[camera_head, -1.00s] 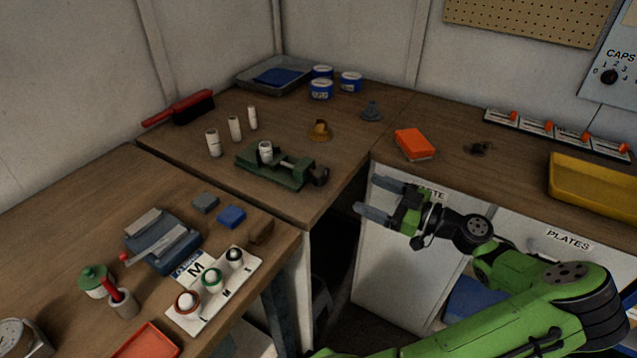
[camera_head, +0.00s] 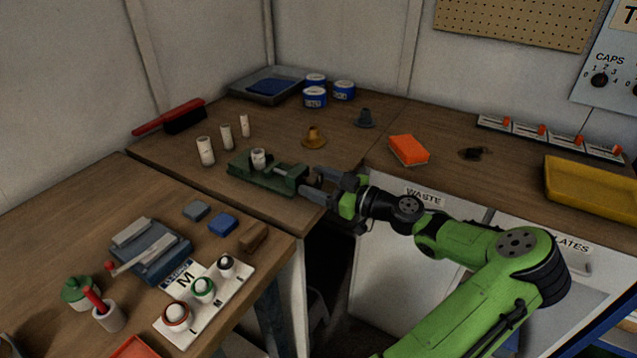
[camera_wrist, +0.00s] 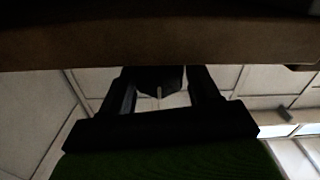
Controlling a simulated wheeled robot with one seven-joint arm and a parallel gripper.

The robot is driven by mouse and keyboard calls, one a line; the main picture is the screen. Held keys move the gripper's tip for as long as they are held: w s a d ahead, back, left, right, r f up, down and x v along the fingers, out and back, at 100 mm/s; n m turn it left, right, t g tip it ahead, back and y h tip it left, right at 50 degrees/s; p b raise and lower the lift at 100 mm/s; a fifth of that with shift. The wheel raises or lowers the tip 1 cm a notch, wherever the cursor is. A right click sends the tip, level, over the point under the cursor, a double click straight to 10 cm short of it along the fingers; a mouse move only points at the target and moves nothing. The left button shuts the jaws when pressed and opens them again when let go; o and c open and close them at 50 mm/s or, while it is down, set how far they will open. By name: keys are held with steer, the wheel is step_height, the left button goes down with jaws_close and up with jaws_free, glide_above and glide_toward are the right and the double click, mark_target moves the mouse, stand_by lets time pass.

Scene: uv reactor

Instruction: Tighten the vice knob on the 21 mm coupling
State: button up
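The green vice (camera_head: 268,178) lies on the wooden bench near its front edge. A white coupling (camera_head: 258,158) stands upright in its jaws; its size cannot be read. My gripper (camera_head: 310,180) is at the right end of the vice, its two grey fingers apart and pointing left, around where the knob sits. The knob is mostly hidden by the fingers in the head view. In the wrist view, a dark knob-like shape (camera_wrist: 158,78) lies between the two spread fingers; I cannot tell whether they touch it.
Several white cylinders (camera_head: 205,151) stand left of the vice. A brown cone (camera_head: 314,138) and an orange block (camera_head: 408,149) lie behind and right. The bench edge is just below my gripper.

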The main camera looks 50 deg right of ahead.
steer(key=c, duration=0.6)
steer(key=m+p, duration=0.2)
steer(key=m, duration=0.1)
steer(key=shift+r+p, duration=0.1)
steer(key=shift+p, duration=0.3)
steer(key=m+p, duration=0.3)
steer(key=m, duration=0.1)
steer(key=shift+d, duration=0.15)
steer(key=shift+o, duration=0.2)
steer(key=shift+m+p, duration=0.95)
steer(key=shift+m, duration=0.05)
steer(key=shift+f, duration=0.2)
